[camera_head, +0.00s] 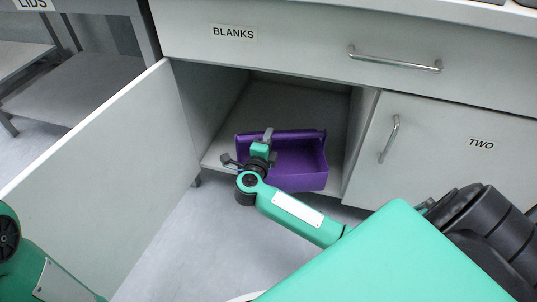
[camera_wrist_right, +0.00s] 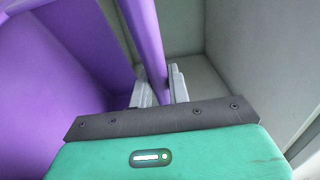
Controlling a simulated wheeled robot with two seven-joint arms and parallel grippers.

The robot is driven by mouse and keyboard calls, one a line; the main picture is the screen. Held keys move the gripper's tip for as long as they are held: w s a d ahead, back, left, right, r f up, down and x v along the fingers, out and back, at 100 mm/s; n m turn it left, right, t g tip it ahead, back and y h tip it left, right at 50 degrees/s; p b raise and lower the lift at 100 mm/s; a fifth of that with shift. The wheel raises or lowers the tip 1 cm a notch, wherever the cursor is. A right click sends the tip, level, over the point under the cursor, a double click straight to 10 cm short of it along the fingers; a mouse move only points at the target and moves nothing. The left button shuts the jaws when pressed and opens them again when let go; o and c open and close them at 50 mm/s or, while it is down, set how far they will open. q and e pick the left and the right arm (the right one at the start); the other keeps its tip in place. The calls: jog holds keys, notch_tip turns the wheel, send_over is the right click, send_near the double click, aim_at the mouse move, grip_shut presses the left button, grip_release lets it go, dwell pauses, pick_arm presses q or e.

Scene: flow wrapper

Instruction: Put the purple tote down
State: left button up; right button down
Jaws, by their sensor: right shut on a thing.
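The purple tote (camera_head: 304,180) is in the mouth of the open cabinet under the counter, at the front edge of the cabinet floor. I cannot tell whether it rests on that floor or hangs just above it. My right gripper (camera_head: 268,135) is at the tote's left side. In the right wrist view, its fingers (camera_wrist_right: 160,88) are shut on a thin upright edge of the tote (camera_wrist_right: 90,50), one finger on each side. The tote's underside is hidden. My left gripper is out of view; only part of my left arm shows at the lower left.
The cabinet door (camera_head: 95,180) stands open on the left. The cabinet floor (camera_head: 290,105) is clear behind the tote. A drawer labelled BLANKS (camera_head: 300,50) is shut above. A shut door labelled TWO (camera_head: 440,150) is on the right. A grey shelf rack (camera_head: 80,90) stands far left.

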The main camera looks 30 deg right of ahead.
notch_tip(320, 180, down, 4)
jog(key=b, duration=0.2)
jog(key=shift+f+b, duration=0.15)
jog(key=shift+b, duration=0.25)
jog(key=shift+f, duration=0.1)
jog(key=c, duration=1.3)
grip_release()
jog(key=shift+f, duration=0.1)
